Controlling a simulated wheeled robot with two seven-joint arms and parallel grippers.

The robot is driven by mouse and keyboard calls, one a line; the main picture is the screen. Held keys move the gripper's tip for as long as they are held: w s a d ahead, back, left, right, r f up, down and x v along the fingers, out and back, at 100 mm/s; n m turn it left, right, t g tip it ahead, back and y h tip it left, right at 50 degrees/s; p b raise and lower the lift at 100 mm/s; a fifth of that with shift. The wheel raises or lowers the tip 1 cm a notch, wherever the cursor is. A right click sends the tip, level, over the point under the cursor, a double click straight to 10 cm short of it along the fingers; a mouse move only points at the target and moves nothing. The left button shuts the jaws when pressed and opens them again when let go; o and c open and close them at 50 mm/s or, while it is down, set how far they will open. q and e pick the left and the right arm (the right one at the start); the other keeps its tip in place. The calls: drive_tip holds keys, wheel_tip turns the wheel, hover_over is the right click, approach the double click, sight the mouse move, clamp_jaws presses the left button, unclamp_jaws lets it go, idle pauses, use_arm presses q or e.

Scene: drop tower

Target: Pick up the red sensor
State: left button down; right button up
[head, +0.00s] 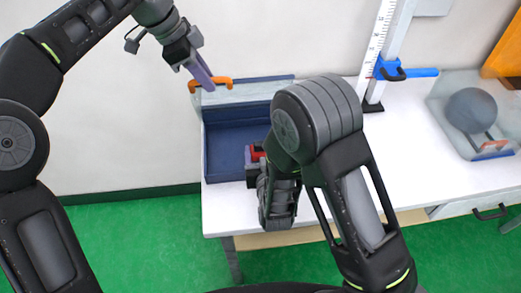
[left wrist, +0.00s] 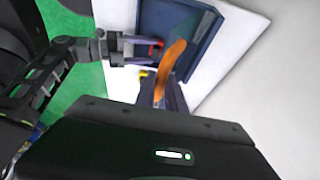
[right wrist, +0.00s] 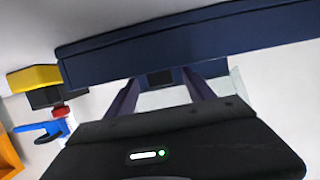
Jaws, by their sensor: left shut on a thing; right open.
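The red sensor (head: 257,153) shows as a small red patch at the near right part of the dark blue box, partly hidden by my right arm. It also shows in the left wrist view (left wrist: 158,43), beside my right gripper's fingertips. My right gripper (head: 250,167) is open there; contact cannot be told. My right wrist view shows the fingers (right wrist: 160,92) with a dark piece between them, close to a dark blue wall. My left gripper (head: 207,82) is shut on the orange handle (head: 222,81) of the pale lid (head: 245,93), at the back of the box.
The dark blue box (head: 222,150) stands on the white table (head: 430,150) near its left end. A ruled tower with a blue clamp (head: 415,72) stands behind to the right. A clear bin with a grey ball (head: 471,110) is at far right. A yellow block (right wrist: 35,77) shows in the right wrist view.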

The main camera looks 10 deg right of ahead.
sight(259, 141)
use_arm(q)
drive_tip(key=shift+f, duration=0.15)
use_arm(e)
drive_tip(key=shift+x, duration=3.05)
drive_tip(key=c, duration=1.1)
drive_tip(key=shift+c, duration=0.2)
wheel_tip(259, 141, up, 10)
